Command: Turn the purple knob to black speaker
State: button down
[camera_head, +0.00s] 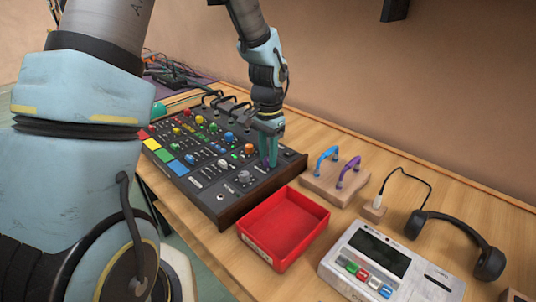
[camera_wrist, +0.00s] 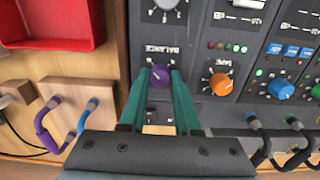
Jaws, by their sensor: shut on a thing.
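The purple knob (camera_wrist: 160,76) sits on the dark mixer panel (camera_wrist: 205,52), beside a printed label. My gripper (camera_wrist: 160,83) has its teal fingers on either side of the knob and is shut on it. In the head view my gripper (camera_head: 268,163) reaches down to the right part of the mixer (camera_head: 227,197), and its fingers mostly hide the knob. I cannot make out which way the knob's pointer faces. A dark object (camera_head: 394,9), possibly the black speaker, is cut off at the top edge of the head view.
An orange knob (camera_wrist: 221,84) and a grey knob (camera_wrist: 167,4) are close to my fingers. Cables plug in along the mixer's back edge. A red tray (camera_head: 285,228), a wooden block with blue and purple handles (camera_head: 325,186), headphones (camera_head: 456,222) and a white device (camera_head: 388,268) stand to the right.

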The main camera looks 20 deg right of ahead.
aim_at(268, 158)
jog(key=c, duration=0.6)
grip_release()
jog(key=shift+r, duration=0.1)
notch_tip(268, 158, up, 11)
jog(key=shift+f+b, duration=0.15)
jog(key=shift+b, duration=0.6)
jog(key=s+a+f+n, duration=0.1)
jog(key=a+n, duration=0.3)
jog(key=a, duration=0.4)
jog(key=s+a+f+n+t, duration=0.1)
jog(key=a+n, duration=0.3)
jog(key=a, duration=0.5)
jog(key=s+a+f+n, duration=0.2)
jog(key=s+a+n, duration=0.1)
jog(key=a, duration=0.6)
jog(key=shift+a+n+t, duration=0.2)
jog(key=shift+n+t, duration=0.1)
jog(key=shift+n, duration=0.1)
